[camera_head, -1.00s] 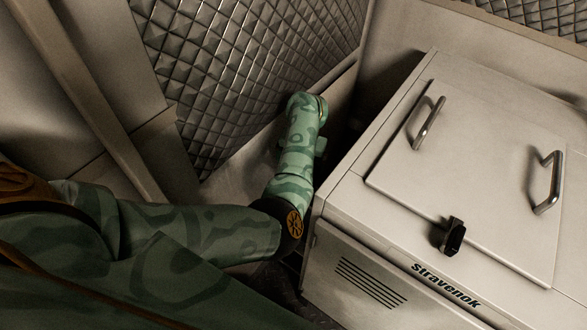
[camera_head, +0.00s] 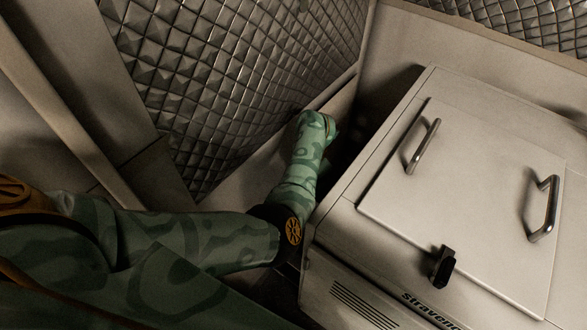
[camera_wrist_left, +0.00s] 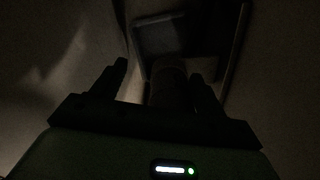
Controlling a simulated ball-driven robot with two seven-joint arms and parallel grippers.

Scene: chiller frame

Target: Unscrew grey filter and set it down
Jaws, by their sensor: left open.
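The left wrist view is very dark. A dim, rounded cylinder (camera_wrist_left: 168,82), which may be the grey filter, stands between the two fingers of my left gripper (camera_wrist_left: 160,75). The gripper is open, with one finger on either side of the cylinder. I cannot tell whether either finger touches it. In the head view my left arm reaches into the gap beside the chiller, and its gripper and the filter are hidden there. My right gripper is in neither view.
The pale chiller box (camera_head: 385,185) stands close on the right of my left arm. Its lid (camera_head: 465,200) has two metal handles and a black latch (camera_head: 443,266). A quilted metal wall (camera_head: 235,80) rises on the left, leaving a narrow gap.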

